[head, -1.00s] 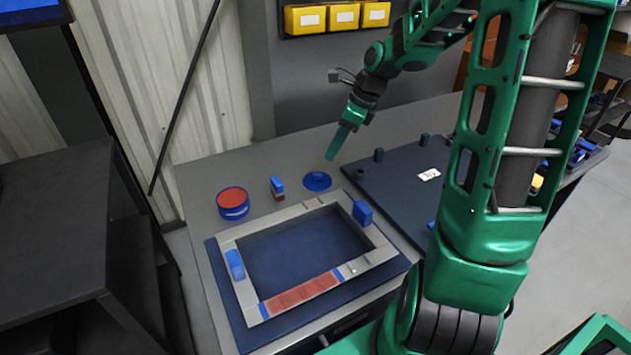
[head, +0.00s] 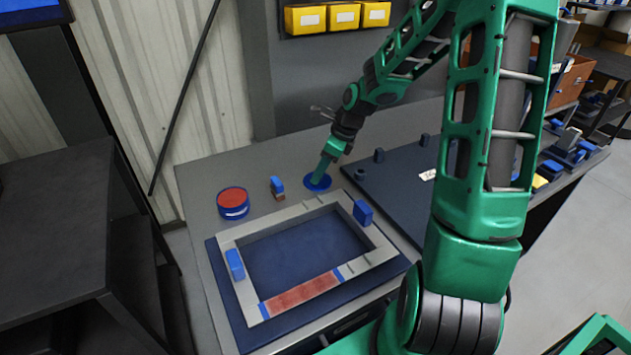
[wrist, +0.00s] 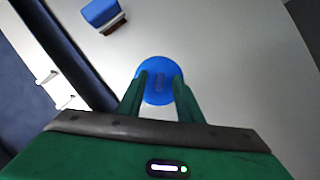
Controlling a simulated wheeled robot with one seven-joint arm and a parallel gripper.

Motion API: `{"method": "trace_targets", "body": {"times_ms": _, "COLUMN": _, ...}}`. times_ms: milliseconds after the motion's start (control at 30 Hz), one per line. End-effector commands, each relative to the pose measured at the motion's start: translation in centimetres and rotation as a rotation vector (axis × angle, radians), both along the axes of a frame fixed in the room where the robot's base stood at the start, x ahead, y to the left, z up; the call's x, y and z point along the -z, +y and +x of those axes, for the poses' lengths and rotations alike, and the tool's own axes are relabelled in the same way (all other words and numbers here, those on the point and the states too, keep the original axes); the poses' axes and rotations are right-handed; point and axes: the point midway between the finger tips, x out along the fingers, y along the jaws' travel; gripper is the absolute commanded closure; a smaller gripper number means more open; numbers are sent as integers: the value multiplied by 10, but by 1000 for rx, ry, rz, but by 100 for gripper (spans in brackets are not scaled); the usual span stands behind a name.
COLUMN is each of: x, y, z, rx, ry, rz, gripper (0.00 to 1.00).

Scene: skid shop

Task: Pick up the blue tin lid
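The blue tin lid (head: 310,184) is a round blue disc lying flat on the grey bench top. My gripper (head: 319,180) points down over it, and its fingers hide part of the lid in the head view. In the wrist view, the lid (wrist: 158,62) lies between and beyond the two green fingertips of my gripper (wrist: 160,80). The fingers are apart, with a small raised grip on the lid's middle showing in the gap. I cannot tell whether the fingertips touch the lid.
A round tin with a red top (head: 233,201) and a small blue-handled block (head: 277,187) stand left of the lid. A grey frame (head: 228,268) on a blue mat lies in front. A dark board with pegs (head: 385,180) is to the right.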

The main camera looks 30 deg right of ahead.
Motion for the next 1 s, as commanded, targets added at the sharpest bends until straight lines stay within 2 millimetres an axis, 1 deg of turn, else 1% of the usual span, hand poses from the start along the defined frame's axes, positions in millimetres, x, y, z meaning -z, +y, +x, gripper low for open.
{"method": "trace_targets", "body": {"times_ms": 233, "x": 2, "y": 0, "z": 0, "rx": 0, "ry": 1, "rz": -1, "gripper": 67}}
{"method": "trace_targets", "body": {"times_ms": 267, "x": 2, "y": 0, "z": 0, "rx": 0, "ry": 1, "rz": -1, "gripper": 70}}
{"method": "trace_targets", "body": {"times_ms": 300, "x": 2, "y": 0, "z": 0, "rx": 0, "ry": 1, "rz": -1, "gripper": 79}}
{"method": "trace_targets", "body": {"times_ms": 400, "x": 2, "y": 1, "z": 1, "rx": 0, "ry": 0, "rz": -1, "gripper": 100}}
{"method": "trace_targets", "body": {"times_ms": 767, "x": 1, "y": 1, "z": 1, "rx": 0, "ry": -1, "rz": -1, "gripper": 100}}
{"method": "trace_targets", "body": {"times_ms": 867, "x": -3, "y": 0, "z": 1, "rx": 1, "ry": -3, "rz": -1, "gripper": 100}}
{"method": "trace_targets", "body": {"times_ms": 1000, "x": -16, "y": 0, "z": 1, "rx": 2, "ry": -3, "rz": -3, "gripper": 100}}
